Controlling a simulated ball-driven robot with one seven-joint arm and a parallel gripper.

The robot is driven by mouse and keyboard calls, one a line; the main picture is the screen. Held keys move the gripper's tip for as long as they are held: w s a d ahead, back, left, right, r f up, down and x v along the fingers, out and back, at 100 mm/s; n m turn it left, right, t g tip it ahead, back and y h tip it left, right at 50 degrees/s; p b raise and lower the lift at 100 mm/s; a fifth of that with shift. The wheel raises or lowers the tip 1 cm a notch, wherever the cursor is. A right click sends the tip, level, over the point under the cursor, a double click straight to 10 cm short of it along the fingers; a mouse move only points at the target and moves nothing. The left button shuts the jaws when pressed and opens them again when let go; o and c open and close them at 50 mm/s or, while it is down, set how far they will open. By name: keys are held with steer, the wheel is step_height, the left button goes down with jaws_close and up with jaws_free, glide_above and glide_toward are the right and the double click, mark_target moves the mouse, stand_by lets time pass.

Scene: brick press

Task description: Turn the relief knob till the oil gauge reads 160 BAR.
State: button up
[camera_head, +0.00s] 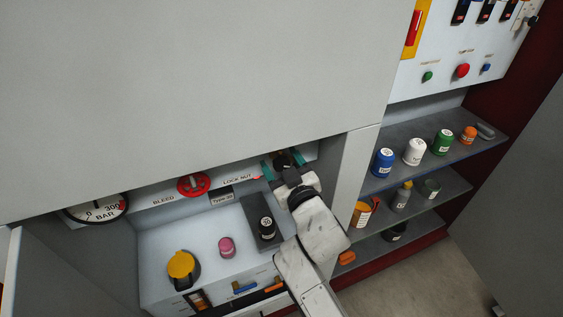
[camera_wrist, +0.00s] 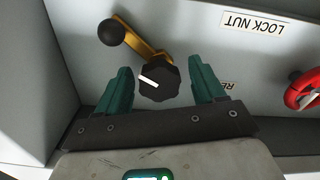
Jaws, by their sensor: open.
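The black relief knob (camera_wrist: 158,81) with a white pointer mark is on the pale panel in the wrist view. My gripper (camera_wrist: 161,68) is open, with its green fingers on either side of the knob. Gaps show between fingers and knob. A brass lever (camera_wrist: 142,46) with a black ball end (camera_wrist: 111,32) sits just behind the knob and points to the upper left. In the head view, my gripper (camera_head: 284,161) largely hides the knob. The oil gauge (camera_head: 95,212) is at the left, its top cut off by the grey panel; its needle cannot be read.
A red wheel (camera_head: 193,185) is near the BLEED label (camera_head: 163,200); it also shows in the wrist view (camera_wrist: 305,89). A yellow-topped pot (camera_head: 182,265), pink item (camera_head: 227,247) and black jar (camera_head: 266,227) stand below. Shelves (camera_head: 436,158) with several jars are right.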

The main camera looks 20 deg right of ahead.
steer(key=shift+c, duration=0.5)
steer(key=c, duration=1)
steer(key=shift+o, duration=0.2)
steer(key=shift+n+p, duration=0.3)
steer(key=shift+n, duration=1.1)
steer(key=shift+a, duration=0.1)
steer(key=o, duration=1.1)
steer(key=shift+c, duration=0.2)
steer(key=s+b, duration=0.1)
steer(key=s, duration=1)
steer(key=shift+b, duration=0.4)
steer(key=shift+w, duration=0.1)
